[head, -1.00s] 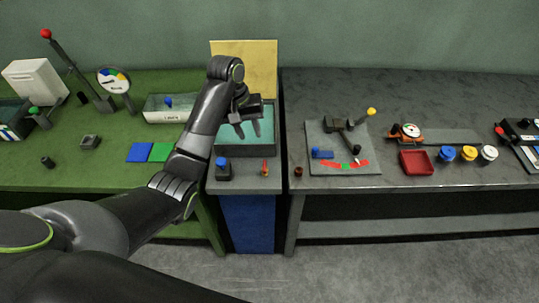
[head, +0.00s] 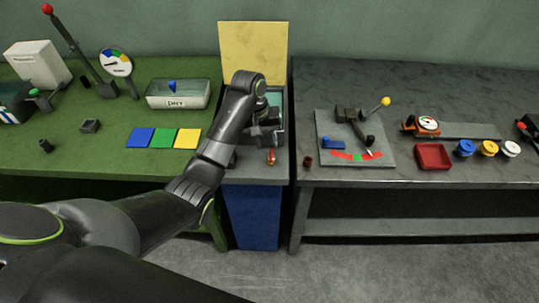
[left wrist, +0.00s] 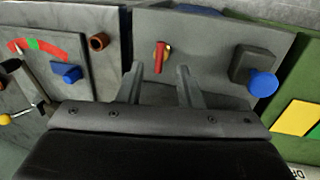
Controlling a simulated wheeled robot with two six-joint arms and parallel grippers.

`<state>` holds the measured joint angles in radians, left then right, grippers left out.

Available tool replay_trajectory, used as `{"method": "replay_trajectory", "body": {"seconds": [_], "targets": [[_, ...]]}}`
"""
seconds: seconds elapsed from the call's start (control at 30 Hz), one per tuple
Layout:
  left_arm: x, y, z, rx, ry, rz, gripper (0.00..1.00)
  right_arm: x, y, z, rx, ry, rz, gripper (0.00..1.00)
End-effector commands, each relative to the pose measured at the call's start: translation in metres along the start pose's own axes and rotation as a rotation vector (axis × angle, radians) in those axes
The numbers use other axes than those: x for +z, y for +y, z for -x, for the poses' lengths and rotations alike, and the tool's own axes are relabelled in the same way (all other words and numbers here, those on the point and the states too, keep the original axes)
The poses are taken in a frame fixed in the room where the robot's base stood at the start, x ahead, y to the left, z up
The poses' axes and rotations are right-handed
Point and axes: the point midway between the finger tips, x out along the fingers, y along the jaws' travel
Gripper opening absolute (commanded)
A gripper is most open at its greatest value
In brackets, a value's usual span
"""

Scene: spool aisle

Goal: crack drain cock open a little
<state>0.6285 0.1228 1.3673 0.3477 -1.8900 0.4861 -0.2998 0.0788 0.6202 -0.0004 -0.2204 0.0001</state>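The drain cock looks like a small red handle with a brass-yellow part (head: 271,157) on the grey front ledge of the sink stand. It also shows in the left wrist view (left wrist: 162,56), just beyond the fingertips and roughly centred between them. My left gripper (head: 268,143) is over the front of the basin, close behind the cock. In the left wrist view its two fingers (left wrist: 160,70) are apart with nothing between them. I cannot tell whether either finger touches the cock. My right gripper is not in view.
A blue-capped knob (left wrist: 262,84) stands on the same ledge; my arm mostly hides it in the head view. A brown cup (head: 308,161) is on the grey bench to the right. A yellow backboard (head: 253,50) rises behind the basin.

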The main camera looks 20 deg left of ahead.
Motion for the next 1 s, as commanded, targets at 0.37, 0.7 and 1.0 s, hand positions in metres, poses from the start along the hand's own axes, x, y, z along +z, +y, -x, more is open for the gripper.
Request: {"method": "replay_trajectory", "body": {"seconds": [0.37,0.7,1.0], "targets": [[0.001,0.000,-0.053,0.000,-0.003,-0.001,0.33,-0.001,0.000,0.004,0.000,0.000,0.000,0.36],[0.000,0.000,-0.057,0.000,0.000,-0.001,0.33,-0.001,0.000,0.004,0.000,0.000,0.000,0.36],[0.000,0.000,-0.057,0.000,0.000,-0.001,0.00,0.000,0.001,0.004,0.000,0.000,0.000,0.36]]}}
